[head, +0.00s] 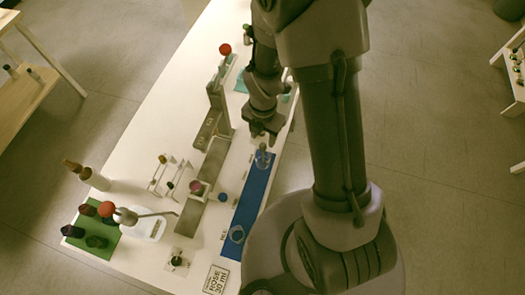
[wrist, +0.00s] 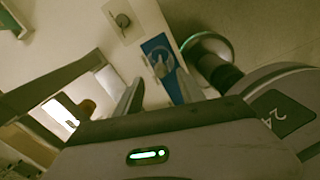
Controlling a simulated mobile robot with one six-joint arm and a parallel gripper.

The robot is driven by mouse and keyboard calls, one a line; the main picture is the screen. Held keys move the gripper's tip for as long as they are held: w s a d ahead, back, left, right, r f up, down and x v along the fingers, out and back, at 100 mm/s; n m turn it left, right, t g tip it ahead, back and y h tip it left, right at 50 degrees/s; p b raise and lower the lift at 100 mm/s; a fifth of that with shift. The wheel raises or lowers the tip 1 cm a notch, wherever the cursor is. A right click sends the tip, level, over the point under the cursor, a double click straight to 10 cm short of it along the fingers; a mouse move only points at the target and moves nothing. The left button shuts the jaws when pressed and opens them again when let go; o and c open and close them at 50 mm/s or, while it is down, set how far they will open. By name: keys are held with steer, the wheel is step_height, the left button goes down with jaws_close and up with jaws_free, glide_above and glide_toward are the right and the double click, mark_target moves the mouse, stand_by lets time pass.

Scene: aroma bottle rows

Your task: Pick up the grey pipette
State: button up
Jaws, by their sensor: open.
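My gripper (head: 263,138) is open and empty over the far end of the blue mat (head: 250,205); its fingers (wrist: 160,95) also show in the wrist view. A small clear glass vessel (head: 263,158) stands on the mat just below the fingertips. I cannot single out the grey pipette for certain. Two thin upright stands (head: 160,170) at mid-left hold slim items, one with a red top and one with a dark end (head: 170,185); these are too small to identify.
A green mat (head: 88,246) with several dark bottles is at the near left. A label card (head: 215,280) reads "ROSE 30 ml". The table's left far part (head: 165,100) is clear.

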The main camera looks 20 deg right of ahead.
mark_target(263, 144)
step_height(263, 144, down, 6)
steer(key=shift+r+b, duration=0.1)
steer(key=shift+b, duration=0.9)
steer(key=shift+r, duration=0.1)
steer(key=c, duration=0.8)
steer(key=shift+r, duration=0.1)
step_height(263, 144, up, 10)
steer(key=p, duration=0.3)
steer(key=shift+f, duration=0.2)
